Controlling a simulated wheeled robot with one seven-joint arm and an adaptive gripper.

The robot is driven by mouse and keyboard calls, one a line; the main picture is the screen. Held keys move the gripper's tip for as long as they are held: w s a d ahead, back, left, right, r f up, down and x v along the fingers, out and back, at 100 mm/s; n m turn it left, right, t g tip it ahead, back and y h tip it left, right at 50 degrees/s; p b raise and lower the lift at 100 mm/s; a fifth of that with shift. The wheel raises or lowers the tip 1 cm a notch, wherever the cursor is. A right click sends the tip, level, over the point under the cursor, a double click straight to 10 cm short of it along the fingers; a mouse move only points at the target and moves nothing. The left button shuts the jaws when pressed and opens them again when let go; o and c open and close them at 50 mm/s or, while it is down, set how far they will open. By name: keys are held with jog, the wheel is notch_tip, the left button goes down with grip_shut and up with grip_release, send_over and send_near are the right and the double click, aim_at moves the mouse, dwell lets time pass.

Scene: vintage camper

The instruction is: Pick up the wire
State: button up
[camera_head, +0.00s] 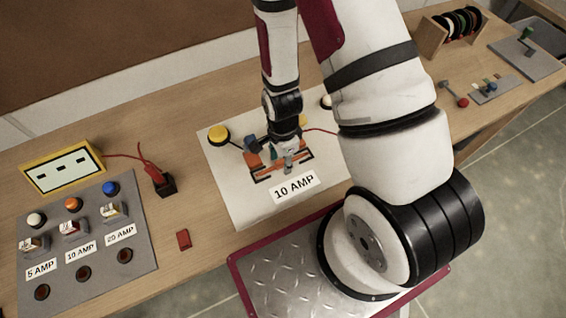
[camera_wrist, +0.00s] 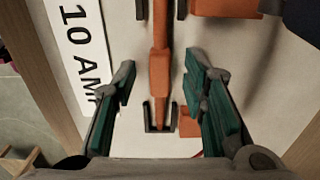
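An orange wire (camera_wrist: 160,72) with a thicker sleeve-like part runs up the wrist view over a white board. Dark clips hold it near its lower end and near the top. It appears in the head view as an orange strip (camera_head: 266,171) beside the "10 AMP" label, partly hidden by my gripper (camera_head: 286,157). In the wrist view my gripper (camera_wrist: 159,66) is open, with one green-padded finger on each side of the wire. Gaps show between both fingers and the wire. Nothing is held, and the height of the fingertips above the board is hard to judge.
The white board (camera_head: 238,205) carries a yellow button (camera_head: 218,135) and other orange parts. A yellow meter (camera_head: 62,166) and a grey switch panel (camera_head: 140,245) stand at left. A wire spool rack (camera_head: 432,38) stands at back right.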

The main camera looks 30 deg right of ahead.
grip_shut()
jog(key=shift+r, duration=0.1)
